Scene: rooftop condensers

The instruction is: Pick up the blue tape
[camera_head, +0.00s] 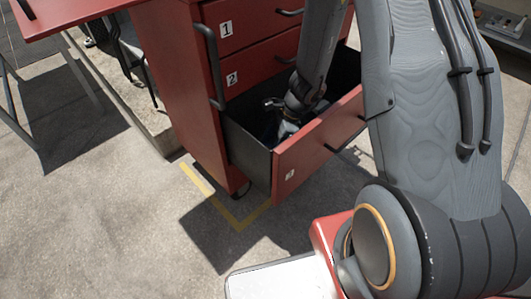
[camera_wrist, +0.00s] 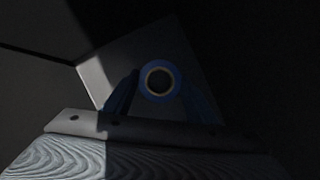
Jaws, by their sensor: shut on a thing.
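The blue tape (camera_wrist: 144,82) is a blue roll with a pale inner ring and a dark hole, seen hole-on in the wrist view. My gripper (camera_wrist: 160,86) has one finger on either side of the roll and is shut on it. In the head view my gripper (camera_head: 284,128) reaches down inside the open drawer (camera_head: 316,142) marked 3. The tape cannot be made out clearly there, in the shade behind the drawer front. How far the roll is from the drawer floor cannot be told.
The drawer belongs to a red cabinet (camera_head: 172,75). Drawers 1 (camera_head: 252,30) and 2 (camera_head: 258,67) above it are shut. The open drawer's dark side wall (camera_head: 246,150) and red front surround my gripper. Concrete floor in front is clear, with yellow line marking (camera_head: 210,200).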

